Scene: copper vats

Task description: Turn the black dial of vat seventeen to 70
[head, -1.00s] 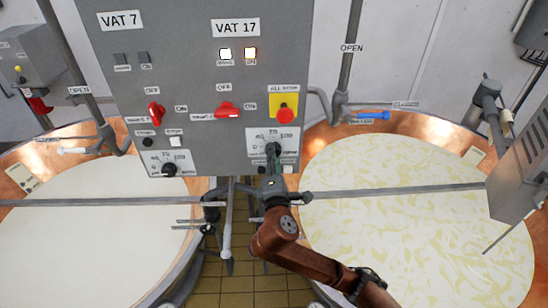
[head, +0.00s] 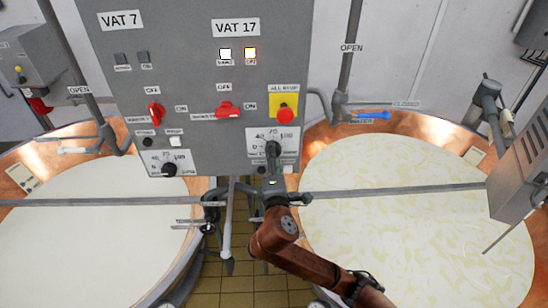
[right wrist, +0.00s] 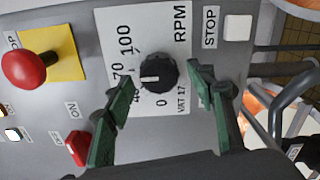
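The black dial of vat 17 (right wrist: 163,73) sits on a white RPM plate (right wrist: 172,20) marked "VAT 17" in the right wrist view. Its white pointer line points left in that view, toward the side with 40 and 70; I cannot read the exact value. My right gripper (right wrist: 163,88) is open, its green fingers on either side of the dial; I cannot tell whether they touch it. In the head view my right gripper (head: 273,155) is at the vat 17 plate (head: 258,136) and hides the dial. My left gripper is not in view.
A red all-stop button (head: 285,115) and red switch (head: 228,109) are above the dial. A white stop button (right wrist: 237,27) is beside the plate. The vat 7 dial (head: 169,170) is to the left. Copper vats (head: 312,145) stand below, with bars across them.

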